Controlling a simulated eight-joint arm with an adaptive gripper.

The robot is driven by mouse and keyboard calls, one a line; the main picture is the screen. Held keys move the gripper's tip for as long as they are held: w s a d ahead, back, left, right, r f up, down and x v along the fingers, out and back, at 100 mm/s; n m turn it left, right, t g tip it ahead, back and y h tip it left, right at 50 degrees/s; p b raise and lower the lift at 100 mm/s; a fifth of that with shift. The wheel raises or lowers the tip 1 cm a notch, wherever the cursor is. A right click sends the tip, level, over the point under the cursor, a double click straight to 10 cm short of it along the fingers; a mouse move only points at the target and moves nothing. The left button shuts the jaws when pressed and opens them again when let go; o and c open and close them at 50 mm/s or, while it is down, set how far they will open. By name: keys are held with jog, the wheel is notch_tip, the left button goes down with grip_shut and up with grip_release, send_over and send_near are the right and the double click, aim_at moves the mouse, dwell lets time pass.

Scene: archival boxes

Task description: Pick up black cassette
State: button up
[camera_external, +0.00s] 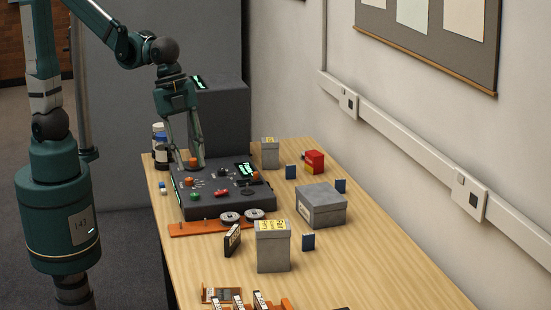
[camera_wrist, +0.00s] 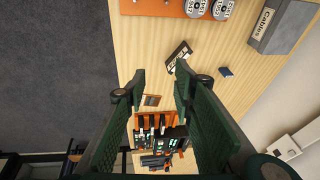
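A black cassette (camera_external: 232,240) with a white label stands on edge on the wooden table, left of a tall grey box. It also shows in the wrist view (camera_wrist: 177,56), tilted, just beyond my fingertips in the picture. My gripper (camera_external: 189,158) is over the console at the far part of the table, well away from the cassette. In the wrist view my gripper (camera_wrist: 160,74) has its two green fingers spread apart with nothing between them. Nothing hides the cassette in the wrist view.
A tall grey box (camera_external: 273,252) stands close right of the cassette. The black console (camera_external: 222,205) and an orange strip (camera_external: 200,229) lie behind it. An orange rack (camera_wrist: 143,122) with several cassettes is at the near end. A grey box (camera_external: 321,209) stands further right.

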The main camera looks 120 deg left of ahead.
jog(key=w+a+f+m+g+p, duration=0.1)
jog(key=w+f+m+p, duration=0.15)
jog(key=w+f, duration=0.3)
jog(key=m+g+h+p, duration=0.1)
jog(key=m+g+p, duration=0.1)
jog(key=m, duration=0.2)
send_over(232, 230)
jog(key=a, duration=0.1)
jog(key=f, duration=0.6)
jog(key=shift+s+a+f, duration=0.1)
jog(key=shift+s+f, duration=0.1)
jog(key=shift+s, duration=0.2)
jog(key=shift+w+f+m, duration=0.25)
jog(key=shift+f+m, duration=0.1)
jog(key=shift+f, duration=0.3)
jog(key=shift+f, duration=1.3)
jog(key=shift+w+d+f+b, duration=0.1)
jog(key=shift+d+f+b, duration=0.2)
jog(key=shift+f, duration=0.5)
jog(key=shift+w+d+f+b, duration=0.1)
jog(key=shift+d+f+b, duration=0.15)
jog(key=shift+f, duration=0.55)
jog(key=shift+d+f, duration=0.1)
jog(key=shift+f, duration=0.8)
